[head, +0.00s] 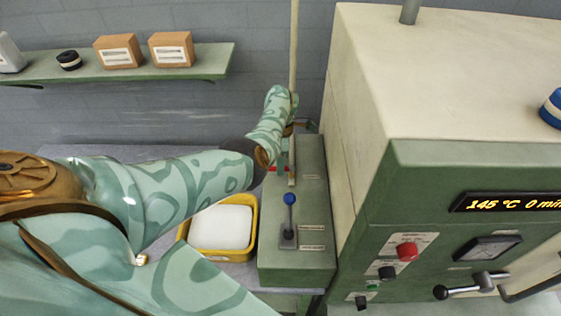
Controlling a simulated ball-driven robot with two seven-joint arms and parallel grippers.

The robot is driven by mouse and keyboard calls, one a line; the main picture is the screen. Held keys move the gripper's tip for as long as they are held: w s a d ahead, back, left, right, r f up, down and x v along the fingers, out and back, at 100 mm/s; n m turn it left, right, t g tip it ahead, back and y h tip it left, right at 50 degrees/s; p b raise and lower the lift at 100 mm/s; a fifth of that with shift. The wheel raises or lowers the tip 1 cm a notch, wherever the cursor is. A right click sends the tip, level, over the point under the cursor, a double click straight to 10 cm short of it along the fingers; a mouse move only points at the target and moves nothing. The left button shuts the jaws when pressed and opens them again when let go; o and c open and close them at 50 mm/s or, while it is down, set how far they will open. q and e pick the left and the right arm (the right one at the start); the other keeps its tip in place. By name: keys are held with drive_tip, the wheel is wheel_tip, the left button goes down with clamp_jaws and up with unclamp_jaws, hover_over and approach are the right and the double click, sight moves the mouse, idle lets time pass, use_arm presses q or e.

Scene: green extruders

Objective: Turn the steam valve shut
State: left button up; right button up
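My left arm reaches in from the left. Its wrist and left gripper (300,125) are at the thin upright pipe (293,50), above the back of a green box. The fingers are small and mostly hidden by the wrist, so I cannot tell whether they are open or shut, or touching anything. A small red part (275,169) shows just below the wrist, partly covered; I cannot tell if it belongs to the steam valve. No valve handle shows clearly. My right gripper is not in view.
The green box (306,262) carries a blue-knobbed lever (289,212). A yellow tub (250,238) sits left of the box. A shelf (205,65) is on the wall.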

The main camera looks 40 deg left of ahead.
use_arm(q)
wheel_tip(320, 180, up, 16)
drive_tip(key=w+a+p, duration=0.1)
drive_tip(key=w+p, duration=0.1)
drive_tip(key=p, duration=0.2)
drive_tip(key=shift+w+a, duration=0.35)
drive_tip(key=shift+w, duration=0.05)
drive_tip(key=shift+f, duration=0.1)
